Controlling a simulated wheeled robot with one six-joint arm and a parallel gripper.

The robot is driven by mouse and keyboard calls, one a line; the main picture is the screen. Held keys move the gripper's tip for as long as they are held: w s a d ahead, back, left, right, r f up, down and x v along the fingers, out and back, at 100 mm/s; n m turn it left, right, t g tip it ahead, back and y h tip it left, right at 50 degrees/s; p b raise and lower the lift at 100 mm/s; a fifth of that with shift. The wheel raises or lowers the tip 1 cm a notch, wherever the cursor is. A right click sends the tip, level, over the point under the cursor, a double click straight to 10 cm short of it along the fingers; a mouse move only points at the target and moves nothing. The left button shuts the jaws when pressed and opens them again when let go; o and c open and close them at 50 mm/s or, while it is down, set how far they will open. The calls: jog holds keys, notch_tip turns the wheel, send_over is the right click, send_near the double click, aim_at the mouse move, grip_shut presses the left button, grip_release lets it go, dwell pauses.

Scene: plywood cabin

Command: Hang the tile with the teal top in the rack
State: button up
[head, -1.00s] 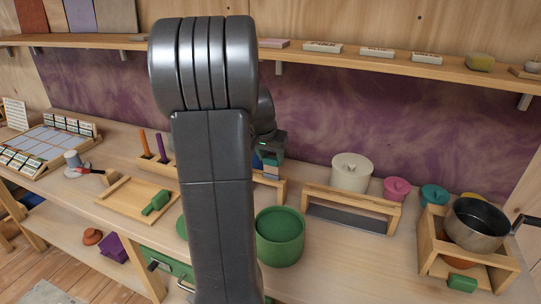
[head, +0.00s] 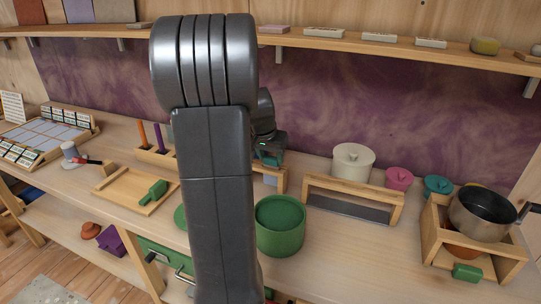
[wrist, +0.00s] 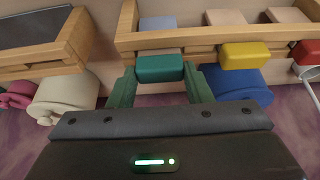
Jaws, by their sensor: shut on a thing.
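My gripper (wrist: 160,82) is shut on the tile with the teal top (wrist: 160,68), one green finger at each end of the top. In the wrist view the teal top lies against the wooden rack's rail (wrist: 190,39), and a grey-blue body shows beyond the rail in line with it. In the same rack, a yellow-topped tile (wrist: 245,55) and a red-topped tile (wrist: 306,53) sit to the right. In the head view the rack (head: 283,178) is mostly hidden by my arm; the teal top (head: 268,160) shows just above it, under my gripper (head: 268,150).
A green pot (head: 280,232) stands in front of the rack. A wooden stand (head: 352,190) and a cream lidded pot (head: 352,165) are to its right. A blue pot (wrist: 238,84) lies close to my gripper. A shelf (head: 400,50) runs above.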

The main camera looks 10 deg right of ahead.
jog(key=shift+f, duration=0.45)
jog(key=o, duration=0.9)
jog(key=shift+r, duration=0.15)
jog(key=v, duration=1.3)
jog(key=shift+s+a+r, duration=0.15)
jog(key=shift+s+r, duration=0.05)
jog(key=shift+r, duration=0.05)
jog(key=shift+f, duration=0.1)
